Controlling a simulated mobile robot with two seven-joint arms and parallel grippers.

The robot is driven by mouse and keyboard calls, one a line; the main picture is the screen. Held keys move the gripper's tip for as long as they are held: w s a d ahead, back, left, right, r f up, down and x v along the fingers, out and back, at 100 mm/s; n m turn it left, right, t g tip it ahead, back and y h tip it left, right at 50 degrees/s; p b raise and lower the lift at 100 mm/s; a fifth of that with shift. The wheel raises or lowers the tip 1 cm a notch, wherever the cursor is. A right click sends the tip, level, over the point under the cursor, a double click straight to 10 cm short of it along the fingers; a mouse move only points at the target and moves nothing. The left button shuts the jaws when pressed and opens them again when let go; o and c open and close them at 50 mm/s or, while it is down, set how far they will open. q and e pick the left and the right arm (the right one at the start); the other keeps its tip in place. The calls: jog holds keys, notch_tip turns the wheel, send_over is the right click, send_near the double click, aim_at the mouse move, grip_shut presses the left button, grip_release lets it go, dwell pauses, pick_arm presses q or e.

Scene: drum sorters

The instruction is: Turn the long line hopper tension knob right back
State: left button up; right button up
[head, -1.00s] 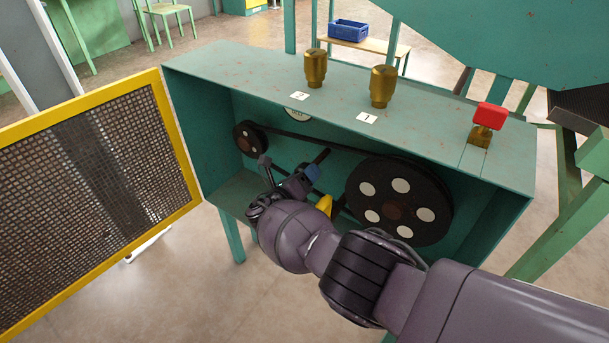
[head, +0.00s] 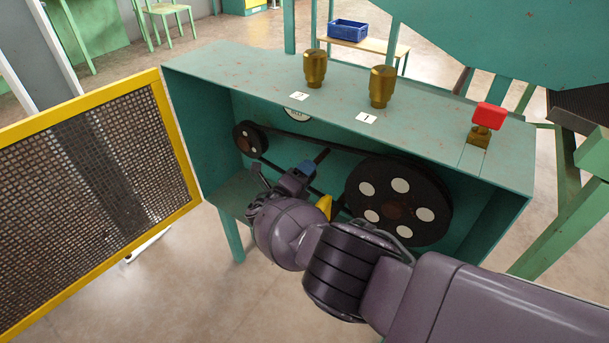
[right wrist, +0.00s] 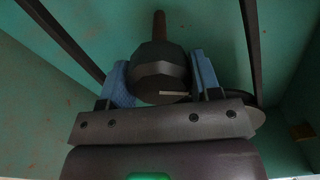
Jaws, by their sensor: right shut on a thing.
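The tension knob (right wrist: 160,72) is a dark, faceted knob with a pale mark on its near face, seen in the right wrist view. A brown rod (right wrist: 159,27) runs back from it; the rod also shows in the head view (head: 322,155). My right gripper (right wrist: 162,82) is shut on the knob, one blue fingertip at each side. In the head view my right gripper (head: 303,172) is inside the green housing (head: 214,168), between the small and large pulleys, and hides most of the knob. My left gripper is not in view.
A belt links the small pulley (head: 250,139) and large pulley (head: 397,203) close by. The yellow-framed mesh guard (head: 90,190) stands open at left. Two brass knobs, one at left (head: 315,68) and one at right (head: 382,86), and a red handle (head: 489,116) are on top.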

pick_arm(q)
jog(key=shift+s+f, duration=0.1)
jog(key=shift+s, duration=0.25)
pick_arm(e)
jog(key=shift+s+n, duration=0.1)
jog(key=shift+n, duration=0.3)
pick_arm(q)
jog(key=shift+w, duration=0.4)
pick_arm(e)
jog(key=o, duration=0.9)
